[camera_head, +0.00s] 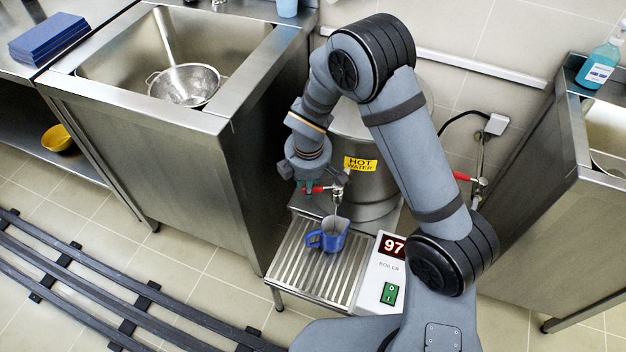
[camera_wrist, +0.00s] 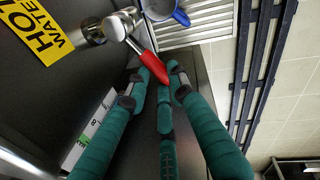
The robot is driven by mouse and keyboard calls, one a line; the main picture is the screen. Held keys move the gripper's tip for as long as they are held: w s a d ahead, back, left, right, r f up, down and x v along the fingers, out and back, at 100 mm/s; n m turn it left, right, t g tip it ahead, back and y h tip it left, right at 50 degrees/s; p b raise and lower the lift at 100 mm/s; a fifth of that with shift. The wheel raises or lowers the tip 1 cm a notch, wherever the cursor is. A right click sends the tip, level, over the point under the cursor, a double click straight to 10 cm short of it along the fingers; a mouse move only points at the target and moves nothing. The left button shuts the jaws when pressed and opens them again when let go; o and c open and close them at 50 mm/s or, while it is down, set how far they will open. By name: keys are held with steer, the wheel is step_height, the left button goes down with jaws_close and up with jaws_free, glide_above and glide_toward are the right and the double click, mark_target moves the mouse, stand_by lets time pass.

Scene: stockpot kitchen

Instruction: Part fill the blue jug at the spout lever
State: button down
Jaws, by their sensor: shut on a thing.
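The blue jug (camera_head: 331,238) stands upright on the slatted drip tray (camera_head: 292,262), under the tap of the hot water boiler (camera_head: 376,190), its handle to the left. In the wrist view part of the jug (camera_wrist: 181,16) shows at the top edge. A thin pale line runs from the spout (camera_head: 338,193) down toward the jug; I cannot tell whether it is water. The water level inside cannot be made out. My gripper (camera_wrist: 160,76) has its teal fingers shut on the red spout lever (camera_wrist: 150,66), left of the spout in the head view.
The boiler panel (camera_head: 381,270) reads 97 and has a green switch. A second red-handled valve (camera_head: 462,176) is on the pipe behind my arm. A steel sink unit (camera_head: 170,150) stands close on the left, another counter (camera_head: 540,220) on the right.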

steer(key=c, duration=1.5)
jaws_free()
steer(key=shift+r, duration=0.1)
steer(key=r, duration=0.4)
steer(key=s+r, duration=0.1)
steer(key=r, duration=0.2)
steer(key=s+r, duration=0.1)
steer(key=r, duration=0.3)
steer(key=shift+s+r, duration=0.2)
steer(key=shift+r, duration=0.1)
